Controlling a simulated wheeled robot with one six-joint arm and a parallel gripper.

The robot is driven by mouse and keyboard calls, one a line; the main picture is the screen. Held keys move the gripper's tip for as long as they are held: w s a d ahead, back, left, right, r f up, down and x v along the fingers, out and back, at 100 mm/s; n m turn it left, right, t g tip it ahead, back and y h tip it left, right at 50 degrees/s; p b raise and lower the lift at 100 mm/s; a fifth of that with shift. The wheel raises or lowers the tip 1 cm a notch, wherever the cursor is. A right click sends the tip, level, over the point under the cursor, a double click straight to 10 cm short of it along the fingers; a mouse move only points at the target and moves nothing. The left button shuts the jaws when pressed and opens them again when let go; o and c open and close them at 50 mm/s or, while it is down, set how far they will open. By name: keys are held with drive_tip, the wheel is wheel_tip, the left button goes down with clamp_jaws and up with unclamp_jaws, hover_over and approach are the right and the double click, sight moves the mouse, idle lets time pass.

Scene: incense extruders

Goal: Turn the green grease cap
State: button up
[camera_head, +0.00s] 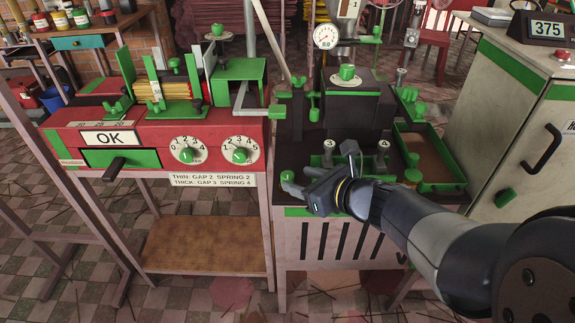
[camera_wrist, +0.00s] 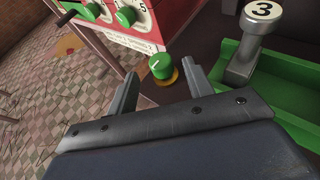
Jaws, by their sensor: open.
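The green grease cap (camera_wrist: 161,65) is a small round knob with a pale line on its top, on a brass-coloured base. In the wrist view it sits just ahead of and between the fingertips of my gripper (camera_wrist: 163,76). In the head view the green cap (camera_head: 287,176) is at the left front corner of the dark machine, beside my gripper (camera_head: 303,185). My gripper is open, with a gap between its fingers and nothing held. I cannot tell exactly how far the fingertips are from the cap.
A metal post marked 3 (camera_wrist: 247,55) stands in a green tray right of the cap. The red machine (camera_head: 210,133) with numbered dials is at the left. A pressure gauge (camera_head: 326,37) rises behind. A pale cabinet (camera_head: 510,120) stands at the right.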

sight(290, 176)
drive_tip(key=shift+b+x, duration=0.6)
drive_tip(key=shift+x, duration=2.05)
drive_tip(key=shift+c, duration=0.3)
drive_tip(key=c, duration=0.9)
